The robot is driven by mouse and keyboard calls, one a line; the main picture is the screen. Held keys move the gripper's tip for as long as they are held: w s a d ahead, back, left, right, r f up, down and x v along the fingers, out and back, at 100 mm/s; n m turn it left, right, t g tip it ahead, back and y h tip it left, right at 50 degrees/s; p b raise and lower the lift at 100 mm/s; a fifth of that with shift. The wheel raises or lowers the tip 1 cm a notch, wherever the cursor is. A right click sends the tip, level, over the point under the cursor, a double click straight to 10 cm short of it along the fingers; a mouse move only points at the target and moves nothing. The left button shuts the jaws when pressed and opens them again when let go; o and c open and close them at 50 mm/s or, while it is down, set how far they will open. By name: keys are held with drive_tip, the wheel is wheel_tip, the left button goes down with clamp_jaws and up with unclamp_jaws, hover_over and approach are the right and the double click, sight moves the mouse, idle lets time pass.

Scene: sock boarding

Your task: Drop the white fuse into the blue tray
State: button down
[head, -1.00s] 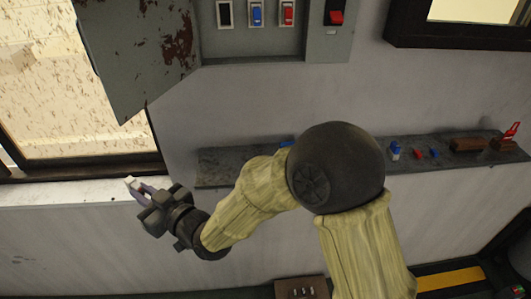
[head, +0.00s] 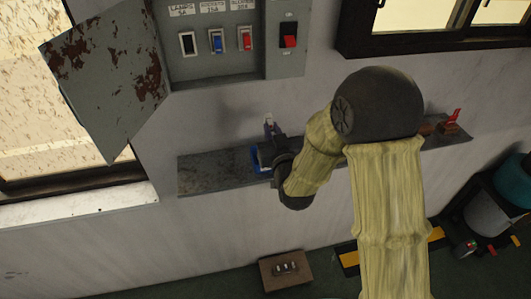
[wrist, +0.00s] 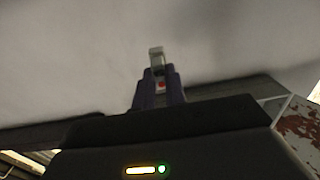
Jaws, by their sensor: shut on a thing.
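My gripper (head: 270,130) is shut on the white fuse (head: 268,118), in front of the wall just above the grey shelf. In the wrist view, the fuse (wrist: 156,53) sticks up beyond the two dark purple fingers (wrist: 159,88), and a red spot shows between them. The blue tray (head: 256,161) sits on the shelf just below and left of the gripper in the head view. Most of the tray is hidden behind my gripper and wrist.
The shelf (head: 215,174) is bare left of the tray. Red and brown items (head: 449,125) stand at its right end, and my arm hides its middle. A grey switch cabinet (head: 212,75) with a rusty open door (head: 108,75) hangs above. A brown box (head: 286,271) is below.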

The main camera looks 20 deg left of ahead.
drive_tip(key=shift+w+d, duration=0.15)
drive_tip(key=shift+d, duration=0.1)
drive_tip(key=shift+f+b, duration=1.6)
drive_tip(key=shift+f, duration=1.4)
drive_tip(key=c, duration=1.4)
unclamp_jaws()
drive_tip(key=shift+o, duration=0.2)
